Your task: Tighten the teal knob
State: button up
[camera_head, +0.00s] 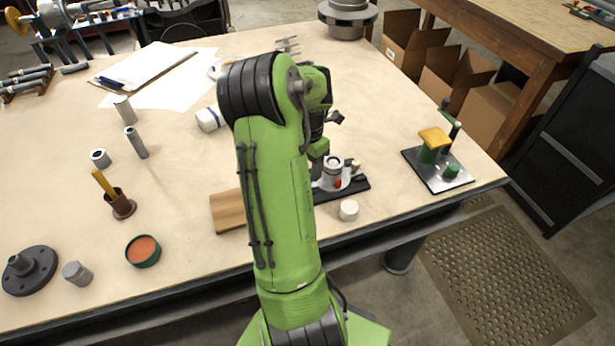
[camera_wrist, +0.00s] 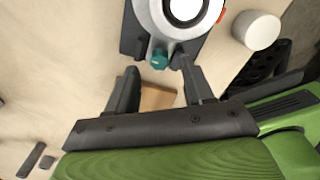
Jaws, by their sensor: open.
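The teal knob (camera_wrist: 160,59) sticks out from the side of a round pale casing (camera_wrist: 180,18) in the wrist view. The casing stands on a dark base plate (camera_wrist: 132,36), with a red part on its right side. In the head view the casing (camera_head: 333,172) shows just right of my arm, and the knob is hidden. My gripper (camera_wrist: 158,75) is open, with its two fingers apart on either side of and just short of the knob. Nothing is between the fingers.
A white round cap (camera_head: 349,210) stands in front of the casing. A wooden block (camera_head: 228,211) lies left of my arm. A dark plate with green and yellow parts (camera_head: 438,178) is at the right table edge. The left half holds several small metal parts.

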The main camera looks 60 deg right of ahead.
notch_tip(320, 180, down, 3)
grip_shut()
jog(key=shift+r, duration=0.1)
dwell(0.3)
